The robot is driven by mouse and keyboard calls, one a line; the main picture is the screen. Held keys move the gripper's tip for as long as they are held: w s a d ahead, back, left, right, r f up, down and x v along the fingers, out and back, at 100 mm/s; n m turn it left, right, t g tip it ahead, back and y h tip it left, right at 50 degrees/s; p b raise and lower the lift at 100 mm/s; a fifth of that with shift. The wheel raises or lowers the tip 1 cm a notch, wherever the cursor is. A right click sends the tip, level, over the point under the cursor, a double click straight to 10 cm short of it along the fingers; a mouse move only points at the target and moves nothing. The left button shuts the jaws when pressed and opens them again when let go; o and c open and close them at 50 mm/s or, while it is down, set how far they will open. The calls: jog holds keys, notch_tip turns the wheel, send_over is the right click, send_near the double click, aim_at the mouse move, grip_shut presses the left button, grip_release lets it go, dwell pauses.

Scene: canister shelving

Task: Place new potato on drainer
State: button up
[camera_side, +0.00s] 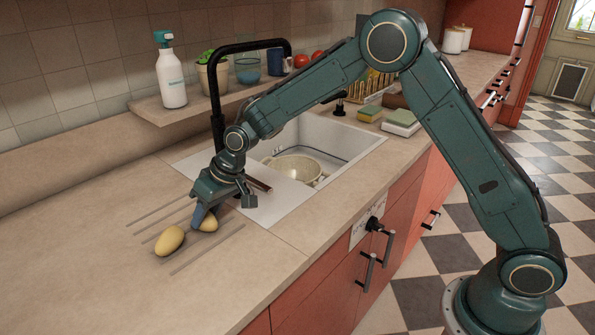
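Two yellow potatoes lie on the grooved part of the counter left of the sink. One potato (169,240) is in full view and apart from my gripper. The other potato (210,223) is just right of it, partly hidden behind a finger of my gripper (203,217). My gripper points down, low over this second potato, with a finger at or against it. I cannot tell whether the fingers are closed on it. Long grooves (208,249) in the counter run around the potatoes. A pale round colander (296,166) sits in the sink.
The sink (349,148) has a black arched faucet (215,100) at its back left. A shelf (148,108) behind holds a spray bottle (171,80), a potted plant and a blue glass. Sponges (400,120) lie right of the sink. The left counter is clear.

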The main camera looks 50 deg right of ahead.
jog(key=o, duration=0.4)
jog(key=shift+r, duration=0.15)
jog(key=shift+s+d+r, duration=0.1)
jog(key=shift+d+r, duration=0.05)
jog(key=shift+r, duration=0.25)
jog(key=v, duration=1.1)
jog(key=shift+s+r, duration=0.1)
jog(key=shift+s, duration=0.05)
